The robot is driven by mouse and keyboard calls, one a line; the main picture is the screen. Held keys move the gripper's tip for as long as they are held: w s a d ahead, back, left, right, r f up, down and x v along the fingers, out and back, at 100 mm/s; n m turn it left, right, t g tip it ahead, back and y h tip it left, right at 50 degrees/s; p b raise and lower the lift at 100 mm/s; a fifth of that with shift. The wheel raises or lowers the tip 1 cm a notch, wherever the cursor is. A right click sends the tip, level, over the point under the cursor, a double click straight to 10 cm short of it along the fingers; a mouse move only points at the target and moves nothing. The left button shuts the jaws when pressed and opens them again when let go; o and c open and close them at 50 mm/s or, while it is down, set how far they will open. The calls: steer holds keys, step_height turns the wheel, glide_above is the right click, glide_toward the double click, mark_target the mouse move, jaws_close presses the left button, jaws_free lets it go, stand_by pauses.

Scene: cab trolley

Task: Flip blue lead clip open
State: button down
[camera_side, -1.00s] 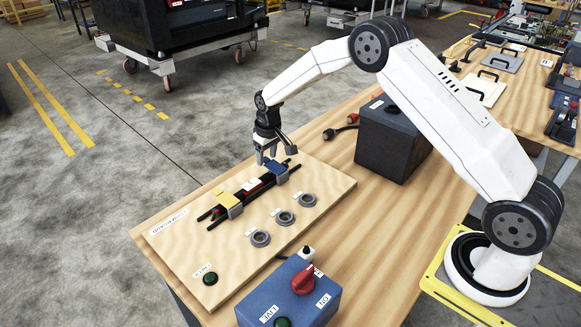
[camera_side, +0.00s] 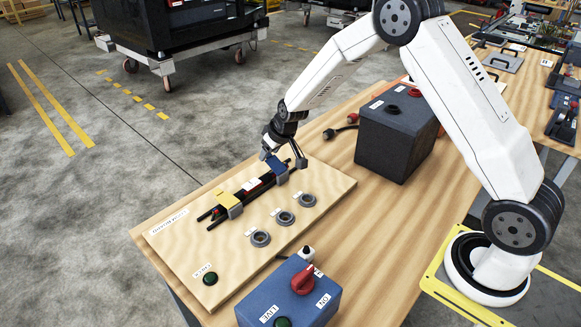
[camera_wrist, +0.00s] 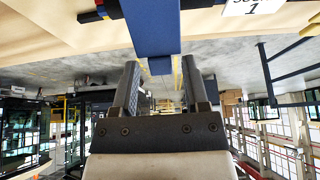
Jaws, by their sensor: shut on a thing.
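The blue lead clip (camera_side: 277,167) sits at the far right end of the black lead assembly (camera_side: 253,189) on the wooden board. My gripper (camera_side: 284,157) is at this clip, tilted over it, with its fingers shut on the blue part. In the wrist view the blue clip (camera_wrist: 152,30) runs down from the top between the two fingers of my gripper (camera_wrist: 160,66). It looks tilted up from the lead, but the exact angle is hard to tell.
The wooden board (camera_side: 325,178) also carries several grey rings (camera_side: 285,218) and a green button (camera_side: 210,278). A blue control box (camera_side: 290,297) with a red knob (camera_side: 303,280) stands in front. A dark box (camera_side: 393,140) stands behind right.

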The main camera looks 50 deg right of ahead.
mark_target(281, 170)
steer(key=shift+r, duration=0.1)
stand_by(0.3)
steer(key=shift+c, duration=2.2)
jaws_free()
steer(key=shift+s+r, duration=0.1)
steer(key=v, duration=0.7)
steer(key=shift+s+r, duration=0.2)
